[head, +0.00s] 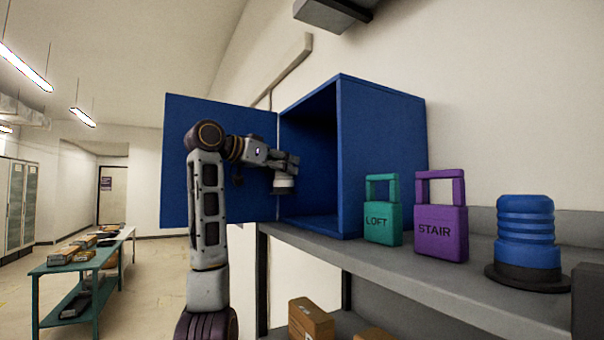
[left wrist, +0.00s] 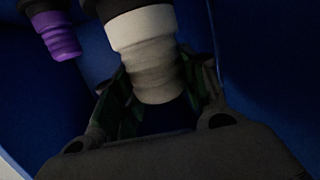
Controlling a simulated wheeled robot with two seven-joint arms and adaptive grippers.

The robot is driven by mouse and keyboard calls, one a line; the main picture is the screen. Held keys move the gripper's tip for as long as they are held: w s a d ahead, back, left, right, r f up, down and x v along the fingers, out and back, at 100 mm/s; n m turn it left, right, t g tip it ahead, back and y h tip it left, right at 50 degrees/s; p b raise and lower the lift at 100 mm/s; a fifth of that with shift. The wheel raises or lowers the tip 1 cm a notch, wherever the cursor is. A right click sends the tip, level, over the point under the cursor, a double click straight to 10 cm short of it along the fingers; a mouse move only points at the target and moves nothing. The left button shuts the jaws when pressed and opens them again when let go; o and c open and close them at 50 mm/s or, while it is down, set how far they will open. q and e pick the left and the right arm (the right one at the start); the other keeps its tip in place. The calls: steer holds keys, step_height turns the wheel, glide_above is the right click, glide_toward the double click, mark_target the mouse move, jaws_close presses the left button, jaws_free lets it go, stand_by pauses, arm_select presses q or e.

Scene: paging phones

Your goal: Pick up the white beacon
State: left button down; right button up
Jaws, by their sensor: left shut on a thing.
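The white beacon (left wrist: 145,35) is ribbed, with a dark base, and sits between the fingers of my left gripper (left wrist: 158,85) in the left wrist view. In the head view my left gripper (head: 287,162) is at the mouth of the open blue cabinet (head: 383,150), shut on the white beacon (head: 284,184), of which only a small pale part shows below the fingers. I cannot tell whether the beacon's base touches anything. My right gripper is in neither view.
A purple beacon (left wrist: 57,35) stands beside the white one in the wrist view. The cabinet door (head: 180,150) is swung open left. On the grey shelf (head: 420,278) are a green LOFT padlock (head: 382,222), a purple STAIR padlock (head: 440,228) and a blue beacon (head: 527,235).

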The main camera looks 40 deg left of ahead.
arm_select(q)
steer(key=s+a+b, duration=0.1)
steer(key=s+a, duration=0.1)
steer(key=s, duration=0.6)
steer(key=shift+a, duration=0.15)
